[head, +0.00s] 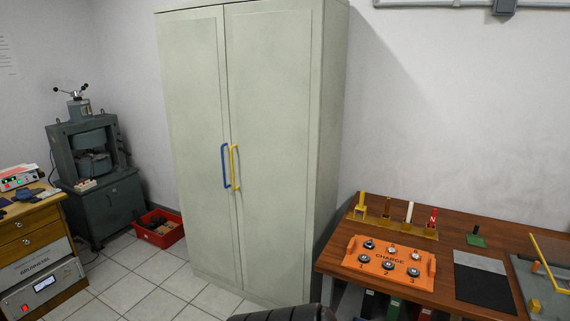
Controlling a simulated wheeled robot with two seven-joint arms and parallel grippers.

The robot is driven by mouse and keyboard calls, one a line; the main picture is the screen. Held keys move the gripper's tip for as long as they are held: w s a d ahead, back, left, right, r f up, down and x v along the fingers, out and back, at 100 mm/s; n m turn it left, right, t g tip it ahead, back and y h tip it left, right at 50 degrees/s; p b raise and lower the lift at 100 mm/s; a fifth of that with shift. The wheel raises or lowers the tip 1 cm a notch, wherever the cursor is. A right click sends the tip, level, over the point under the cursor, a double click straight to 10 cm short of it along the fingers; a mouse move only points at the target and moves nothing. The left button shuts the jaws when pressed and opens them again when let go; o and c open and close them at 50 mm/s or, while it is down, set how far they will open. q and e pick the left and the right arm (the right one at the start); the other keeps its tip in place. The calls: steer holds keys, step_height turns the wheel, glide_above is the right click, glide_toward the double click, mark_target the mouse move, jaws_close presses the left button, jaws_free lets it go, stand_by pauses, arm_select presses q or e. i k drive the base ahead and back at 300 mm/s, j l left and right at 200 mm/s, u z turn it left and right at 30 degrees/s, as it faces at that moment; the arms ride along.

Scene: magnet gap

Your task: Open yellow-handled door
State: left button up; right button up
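A tall pale grey-green cabinet (335,110) stands against the back wall with two doors, both shut. The yellow handle (233,168) is a vertical bar on the inner edge of the right door (275,130). A blue handle (224,166) sits close beside it on the left door (195,100). Neither of my grippers can be made out in the head view. A dark ribbed shape shows at the bottom edge in front of the cabinet, and I cannot tell what it is.
A wooden table (510,246) on the right holds an orange tray (352,262) marked CHARGE. A red crate (171,238) is on the floor left of the cabinet, near a grey machine (95,190). A wooden drawer unit (40,222) stands left. Tiled floor before the left door is clear.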

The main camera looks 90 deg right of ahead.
mark_target(274, 48)
steer(key=z, duration=2.7)
steer(key=i+j+z, duration=0.3)
steer(key=i, duration=0.35)
steer(key=i+j+z, duration=0.25)
steer(key=i+j, duration=0.25)
steer(key=i, duration=0.1)
